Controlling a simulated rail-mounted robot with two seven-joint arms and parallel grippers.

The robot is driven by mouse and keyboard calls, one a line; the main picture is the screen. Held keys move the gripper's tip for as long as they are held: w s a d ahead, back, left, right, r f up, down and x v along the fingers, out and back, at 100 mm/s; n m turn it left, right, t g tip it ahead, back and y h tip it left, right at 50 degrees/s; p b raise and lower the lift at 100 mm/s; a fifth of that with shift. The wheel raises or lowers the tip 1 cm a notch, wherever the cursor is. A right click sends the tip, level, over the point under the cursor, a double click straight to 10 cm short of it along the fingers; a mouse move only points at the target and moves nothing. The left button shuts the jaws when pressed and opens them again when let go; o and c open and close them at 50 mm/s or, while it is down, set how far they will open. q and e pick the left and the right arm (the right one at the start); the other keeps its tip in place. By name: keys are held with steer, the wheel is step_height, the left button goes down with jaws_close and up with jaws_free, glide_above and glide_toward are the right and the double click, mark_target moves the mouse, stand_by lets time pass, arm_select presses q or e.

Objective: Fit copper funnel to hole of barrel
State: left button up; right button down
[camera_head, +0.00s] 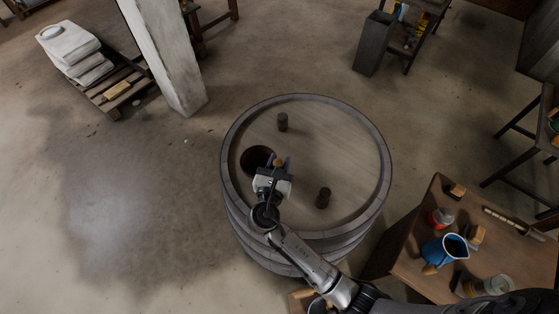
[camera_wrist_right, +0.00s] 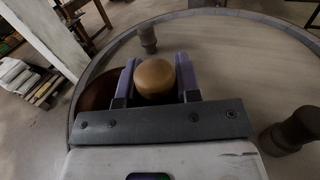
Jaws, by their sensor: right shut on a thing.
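The barrel (camera_head: 335,140) stands upright in the middle of the head view, its round wooden top facing up. Right beside the fingers is a dark reddish-brown round shape (camera_head: 256,158), which also shows in the wrist view (camera_wrist_right: 97,90). It looks like the funnel's bowl over the hole. I cannot tell how it sits, and the hole and spout are hidden. My left gripper is not in view.
Two dark wooden pegs, one far (camera_head: 282,122) and one near (camera_head: 323,198), stand on the barrel top. A wooden table (camera_head: 415,262) with a blue jug (camera_head: 446,249) and a red-lidded jar (camera_head: 440,218) is at the lower right. The floor left of the barrel is clear.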

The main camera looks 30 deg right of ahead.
steer(key=shift+f+b, duration=0.3)
steer(key=shift+f, duration=0.7)
steer(key=c, duration=1)
jaws_free()
steer(key=shift+o, duration=1.3)
steer(key=shift+s, duration=0.1)
steer(key=shift+s+a, duration=0.2)
steer(key=shift+a, duration=0.1)
steer(key=p+v, duration=0.3)
steer(key=v, duration=1)
